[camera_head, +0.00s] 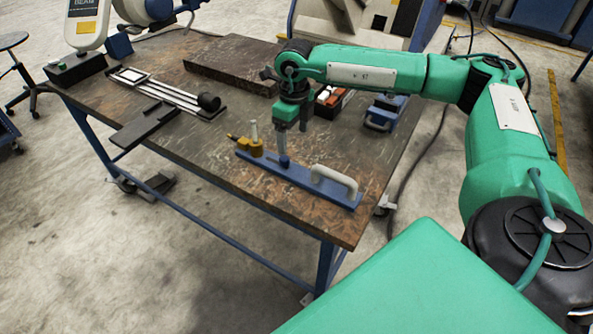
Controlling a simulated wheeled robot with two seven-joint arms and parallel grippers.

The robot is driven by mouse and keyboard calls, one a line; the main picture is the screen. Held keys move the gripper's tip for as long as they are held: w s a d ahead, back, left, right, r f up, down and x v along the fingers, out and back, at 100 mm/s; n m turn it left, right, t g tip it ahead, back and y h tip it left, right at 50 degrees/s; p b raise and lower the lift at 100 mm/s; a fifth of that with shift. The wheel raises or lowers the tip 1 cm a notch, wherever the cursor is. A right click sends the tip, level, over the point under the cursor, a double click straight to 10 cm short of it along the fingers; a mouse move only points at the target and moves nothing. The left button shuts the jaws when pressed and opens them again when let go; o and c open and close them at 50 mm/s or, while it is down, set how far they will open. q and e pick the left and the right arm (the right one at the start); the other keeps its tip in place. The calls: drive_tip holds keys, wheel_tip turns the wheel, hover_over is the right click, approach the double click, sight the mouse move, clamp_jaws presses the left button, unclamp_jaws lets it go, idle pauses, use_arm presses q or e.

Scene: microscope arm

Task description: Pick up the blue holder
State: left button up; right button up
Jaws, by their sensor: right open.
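A long blue bar-shaped holder (300,180) lies on the worn brown table near its front edge. It has a white arched handle (334,180) at its right end, a blue knob (284,160) near the middle and a brass-yellow fitting (250,147) at its left end. A smaller blue piece (383,113) stands farther back at the right; I cannot tell which blue item is meant. My right gripper (294,132) is open and points down above the middle of the bar. Whether its fingers touch the knob is unclear. My left gripper is not in view.
A dark flat slab (232,66) lies at the back of the table (205,150). A railed device (168,92) and a dark plate (146,127) lie at the left. A red-and-black box (332,102) stands behind my right gripper. The table's front left is bare.

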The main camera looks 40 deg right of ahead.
drive_tip(key=d, duration=0.1)
drive_tip(key=p, duration=0.1)
hover_over(294, 170)
drive_tip(key=f, duration=0.8)
drive_tip(key=shift+s+d+f, duration=0.1)
drive_tip(key=shift+s+f, duration=0.1)
drive_tip(key=shift+s, duration=0.15)
drive_tip(key=f, duration=0.1)
drive_tip(key=f+p, duration=0.1)
drive_tip(key=f, duration=0.2)
drive_tip(key=shift+w+f, duration=0.2)
drive_tip(key=shift+w, duration=0.1)
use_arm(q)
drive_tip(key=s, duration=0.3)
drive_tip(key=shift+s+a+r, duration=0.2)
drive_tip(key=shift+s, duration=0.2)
use_arm(e)
drive_tip(key=shift+f, duration=0.4)
drive_tip(key=c, duration=1.4)
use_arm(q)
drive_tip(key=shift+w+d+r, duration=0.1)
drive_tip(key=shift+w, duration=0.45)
use_arm(e)
drive_tip(key=shift+r, duration=0.1)
drive_tip(key=shift+c, duration=1.2)
